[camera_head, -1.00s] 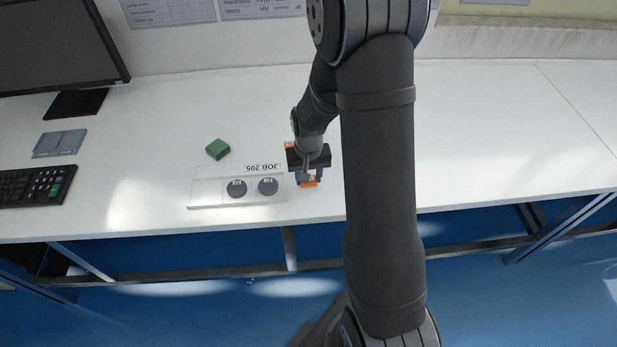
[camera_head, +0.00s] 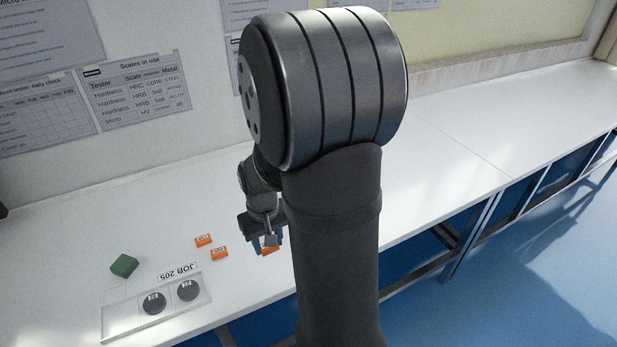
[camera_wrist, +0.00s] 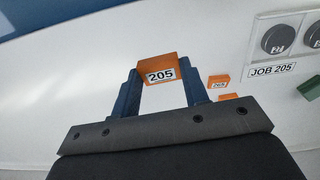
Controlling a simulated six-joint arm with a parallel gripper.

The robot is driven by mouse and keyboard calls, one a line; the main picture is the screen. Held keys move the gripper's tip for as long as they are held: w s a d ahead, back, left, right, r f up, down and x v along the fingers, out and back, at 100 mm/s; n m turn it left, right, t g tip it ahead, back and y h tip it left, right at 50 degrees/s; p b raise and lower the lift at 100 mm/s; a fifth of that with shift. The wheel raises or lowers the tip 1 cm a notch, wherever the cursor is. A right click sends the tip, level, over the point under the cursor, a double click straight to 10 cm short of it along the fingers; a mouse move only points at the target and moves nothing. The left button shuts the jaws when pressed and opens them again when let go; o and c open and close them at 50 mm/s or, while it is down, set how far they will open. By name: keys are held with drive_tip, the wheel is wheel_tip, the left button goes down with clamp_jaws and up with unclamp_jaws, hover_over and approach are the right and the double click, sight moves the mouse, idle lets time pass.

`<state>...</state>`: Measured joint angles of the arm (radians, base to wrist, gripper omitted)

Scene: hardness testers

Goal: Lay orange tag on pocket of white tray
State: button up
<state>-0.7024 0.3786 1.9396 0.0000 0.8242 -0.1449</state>
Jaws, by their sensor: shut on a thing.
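My gripper (camera_wrist: 158,90) is shut on an orange tag (camera_wrist: 157,68) marked 205, gripped between its two blue fingers. In the head view the held tag (camera_head: 270,249) shows partly below the gripper, right of the tray. Whether it touches the table I cannot tell. The white tray (camera_head: 163,326) has a JOB 205 label at its back edge and two dark round pieces (camera_head: 154,303) (camera_head: 188,290) in its pockets. The pocket at its left end looks empty. In the wrist view the tray (camera_wrist: 259,53) is cut off at the upper right.
Two other orange tags (camera_head: 204,240) (camera_head: 219,253) lie on the table between the tray and my gripper. A green block (camera_head: 124,265) lies behind the tray's left end. The white table (camera_head: 430,150) is clear to the right of my arm.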

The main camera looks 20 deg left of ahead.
drive_tip(key=w+d+f+m, duration=0.2)
drive_tip(key=w+d+m, duration=0.1)
drive_tip(key=w+d, duration=0.4)
drive_tip(key=w+d+f+m, duration=0.1)
drive_tip(key=w+d+m, duration=0.2)
drive_tip(key=w+d, duration=0.5)
drive_tip(key=w+d+f+m, duration=0.2)
drive_tip(key=w+d+m, duration=0.1)
drive_tip(key=w+d, duration=0.5)
drive_tip(key=shift+w+d+f+m, duration=0.1)
drive_tip(key=shift+d+f+m, duration=0.1)
drive_tip(key=shift+d, duration=0.55)
drive_tip(key=shift+w+d+f+m, duration=0.1)
drive_tip(key=shift+d+m, duration=0.1)
drive_tip(key=shift+d, duration=0.55)
drive_tip(key=shift+a, duration=0.15)
